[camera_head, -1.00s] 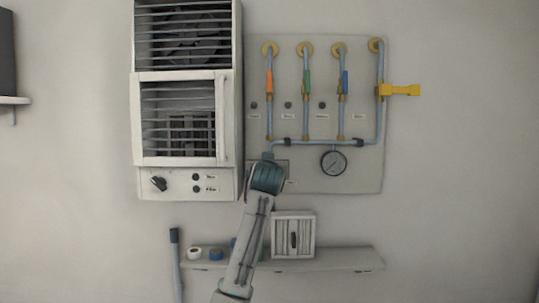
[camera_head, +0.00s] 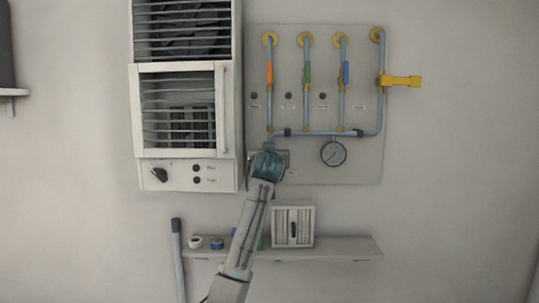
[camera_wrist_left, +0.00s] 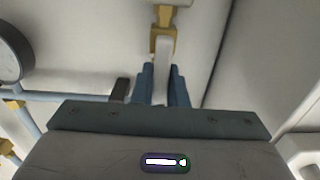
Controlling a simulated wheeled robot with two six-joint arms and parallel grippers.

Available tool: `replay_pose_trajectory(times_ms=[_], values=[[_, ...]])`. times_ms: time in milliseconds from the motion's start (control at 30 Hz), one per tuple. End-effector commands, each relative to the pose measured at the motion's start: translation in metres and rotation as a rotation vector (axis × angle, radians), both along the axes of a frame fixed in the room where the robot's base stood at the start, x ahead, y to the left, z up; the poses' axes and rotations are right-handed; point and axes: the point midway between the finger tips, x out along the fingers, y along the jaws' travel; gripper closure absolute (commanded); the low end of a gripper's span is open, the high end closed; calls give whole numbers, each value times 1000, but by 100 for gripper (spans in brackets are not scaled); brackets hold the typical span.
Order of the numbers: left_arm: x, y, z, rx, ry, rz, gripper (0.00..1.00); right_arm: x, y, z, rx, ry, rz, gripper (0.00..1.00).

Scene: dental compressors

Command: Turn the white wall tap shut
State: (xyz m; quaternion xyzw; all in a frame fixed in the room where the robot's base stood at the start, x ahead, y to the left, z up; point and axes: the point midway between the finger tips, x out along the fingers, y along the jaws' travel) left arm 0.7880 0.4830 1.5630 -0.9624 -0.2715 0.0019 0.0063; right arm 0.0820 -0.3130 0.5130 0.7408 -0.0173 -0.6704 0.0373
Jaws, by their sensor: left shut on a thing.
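The white tap handle (camera_wrist_left: 162,72) shows in the left wrist view, with a yellow fitting (camera_wrist_left: 163,40) just above it. My left gripper (camera_wrist_left: 162,85) is shut on the handle, with one blue-grey finger on each side of it. In the head view my left gripper (camera_head: 268,155) is at the lower left corner of the grey pipe panel (camera_head: 350,165). There it hides the tap, so the handle's angle to its pipe cannot be told. My right gripper is in neither view.
A white louvred cabinet (camera_head: 183,175) stands close left of my gripper. A round gauge (camera_head: 333,152) and blue pipes (camera_head: 381,110) are to the right. A shelf (camera_head: 345,248) with a small white box (camera_head: 293,226) is below. The wall further right is clear.

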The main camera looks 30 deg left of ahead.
Motion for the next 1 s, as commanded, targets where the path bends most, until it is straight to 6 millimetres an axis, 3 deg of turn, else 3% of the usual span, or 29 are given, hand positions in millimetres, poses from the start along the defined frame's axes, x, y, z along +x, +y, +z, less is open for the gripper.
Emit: replay_pose_trajectory(times_ms=[367, 1000], values=[[4, -6, -1, 166, 103, 0, 100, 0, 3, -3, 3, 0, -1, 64], [13, -21, -11, 681, 418, -1, 100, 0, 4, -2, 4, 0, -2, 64]])
